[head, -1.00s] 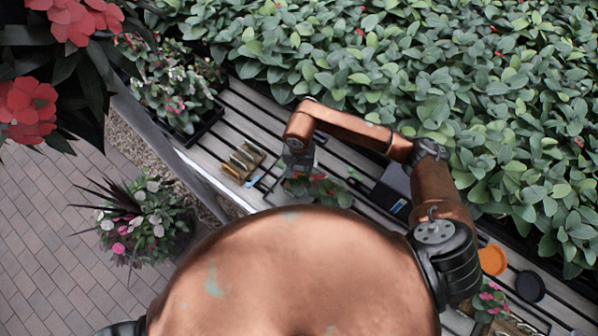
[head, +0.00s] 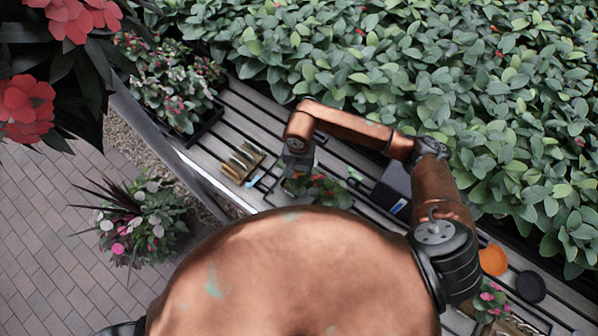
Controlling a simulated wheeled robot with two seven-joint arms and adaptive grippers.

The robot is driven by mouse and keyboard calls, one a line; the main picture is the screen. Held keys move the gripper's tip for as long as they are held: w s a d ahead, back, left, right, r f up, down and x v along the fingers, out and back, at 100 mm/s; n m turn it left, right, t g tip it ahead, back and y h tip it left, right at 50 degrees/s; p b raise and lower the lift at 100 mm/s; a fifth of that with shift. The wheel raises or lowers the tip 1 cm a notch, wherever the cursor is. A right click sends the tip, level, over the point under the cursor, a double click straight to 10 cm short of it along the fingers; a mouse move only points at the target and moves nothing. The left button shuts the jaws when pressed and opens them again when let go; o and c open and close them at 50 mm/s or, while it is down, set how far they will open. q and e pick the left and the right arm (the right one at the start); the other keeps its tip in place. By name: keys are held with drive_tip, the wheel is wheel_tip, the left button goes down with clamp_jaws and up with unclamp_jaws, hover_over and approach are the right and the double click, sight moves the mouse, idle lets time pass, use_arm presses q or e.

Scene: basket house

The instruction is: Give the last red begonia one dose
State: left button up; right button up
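A low plant with green leaves and small red flowers (head: 318,188), which looks like the red begonia, sits on the slatted bench. Its lower side is hidden by my rounded copper body. My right arm reaches in from the right and bends down at the wrist. My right gripper (head: 295,170) points down beside or over the plant's left part. Its fingers are dark and small here, so I cannot tell whether they are open or hold anything. No dosing tool is clearly visible. My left gripper is out of view.
A wooden rack with several slim upright items (head: 242,162) stands left of the gripper. A dark box (head: 394,187) stands to the right. An orange round dish (head: 493,260) and a dark round one (head: 530,287) lie lower right. Dense foliage (head: 420,70) fills the back.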

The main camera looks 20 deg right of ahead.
sight(299, 168)
drive_tip(key=shift+r, duration=0.6)
drive_tip(key=shift+r+p, duration=1.05)
drive_tip(key=shift+r, duration=1.8)
